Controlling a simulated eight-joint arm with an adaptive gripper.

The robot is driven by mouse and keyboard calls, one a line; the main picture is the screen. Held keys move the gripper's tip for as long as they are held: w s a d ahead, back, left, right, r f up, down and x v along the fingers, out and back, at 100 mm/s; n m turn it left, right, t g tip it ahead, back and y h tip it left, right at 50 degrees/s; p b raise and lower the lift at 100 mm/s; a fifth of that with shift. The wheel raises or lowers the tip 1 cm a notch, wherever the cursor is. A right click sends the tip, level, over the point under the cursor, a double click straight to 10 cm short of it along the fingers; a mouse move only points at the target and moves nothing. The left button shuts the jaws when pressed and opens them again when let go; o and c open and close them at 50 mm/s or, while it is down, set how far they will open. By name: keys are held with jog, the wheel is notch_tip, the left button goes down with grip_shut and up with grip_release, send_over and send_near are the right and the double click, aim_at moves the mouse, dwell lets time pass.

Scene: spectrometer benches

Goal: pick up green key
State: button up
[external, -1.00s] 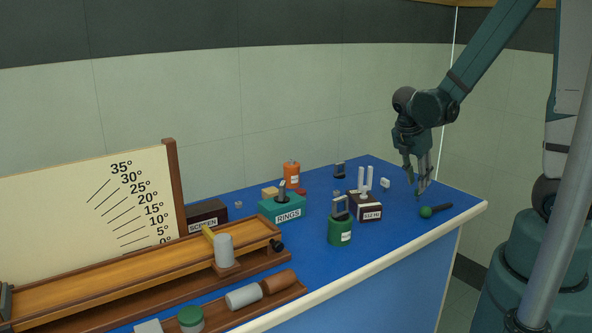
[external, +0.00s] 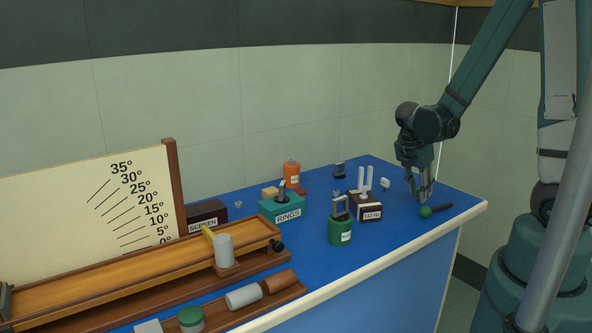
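No thing here is plainly a key. A small object with a round green head (external: 426,212) and a dark handle lies on the blue bench top near the right front corner. A green canister (external: 340,232) with a grey loop on top stands upright further left. My gripper (external: 419,199) points down just above the green-headed object, its fingers apart and with nothing seen between them. Whether the fingertips touch the green head cannot be told from this view.
Left of my gripper stands a dark brown box (external: 365,206) with two white prongs. A teal box marked RINGS (external: 283,208) and an orange canister (external: 291,175) stand further left. The bench's pale front edge (external: 470,214) is close to the green-headed object.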

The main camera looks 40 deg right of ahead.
jog(key=shift+c, duration=0.2)
grip_shut()
jog(key=shift+r, duration=0.15)
jog(key=shift+r+p, duration=1.1)
jog(key=shift+r, duration=3.75)
